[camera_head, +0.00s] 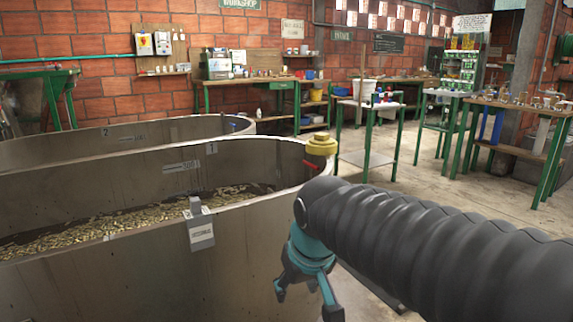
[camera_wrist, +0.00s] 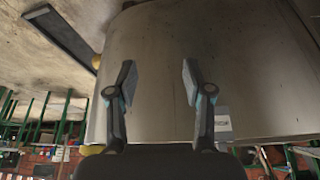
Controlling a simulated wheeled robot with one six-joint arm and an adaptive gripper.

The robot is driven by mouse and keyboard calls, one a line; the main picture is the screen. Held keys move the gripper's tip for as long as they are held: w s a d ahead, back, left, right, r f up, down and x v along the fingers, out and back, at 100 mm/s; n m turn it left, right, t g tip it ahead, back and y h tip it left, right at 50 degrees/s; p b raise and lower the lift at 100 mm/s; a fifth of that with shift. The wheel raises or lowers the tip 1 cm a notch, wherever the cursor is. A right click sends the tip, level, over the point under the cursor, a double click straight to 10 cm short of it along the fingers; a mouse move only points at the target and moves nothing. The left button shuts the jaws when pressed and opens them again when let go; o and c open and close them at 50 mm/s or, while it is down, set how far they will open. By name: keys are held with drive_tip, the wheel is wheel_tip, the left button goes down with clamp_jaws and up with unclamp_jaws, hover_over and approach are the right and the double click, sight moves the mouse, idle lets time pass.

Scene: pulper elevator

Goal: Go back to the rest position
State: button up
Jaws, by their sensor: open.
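My gripper (camera_head: 305,290) hangs at the end of my dark ribbed arm in the head view, with teal fingers pointing down. It is beside the outer wall of the nearer metal tank (camera_head: 120,275). In the wrist view my gripper (camera_wrist: 155,80) shows two fingers spread apart with nothing between them. The tank wall (camera_wrist: 150,110) fills the background behind the fingers there. I cannot tell whether the fingers touch the wall.
A second tank (camera_head: 60,150) stands behind the nearer one. Green-legged tables (camera_head: 490,105) stand along the right and back.

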drive_tip(key=s+d+f+m, duration=0.2)
drive_tip(key=s+d, duration=0.4)
drive_tip(key=d, duration=0.1)
drive_tip(key=s+d+f+m+t+h, duration=0.1)
drive_tip(key=s+d+f+m, duration=0.1)
drive_tip(key=s+d, duration=0.4)
drive_tip(key=shift+d+f+h, duration=0.25)
drive_tip(key=shift+d+h, duration=0.05)
drive_tip(key=shift+d, duration=0.15)
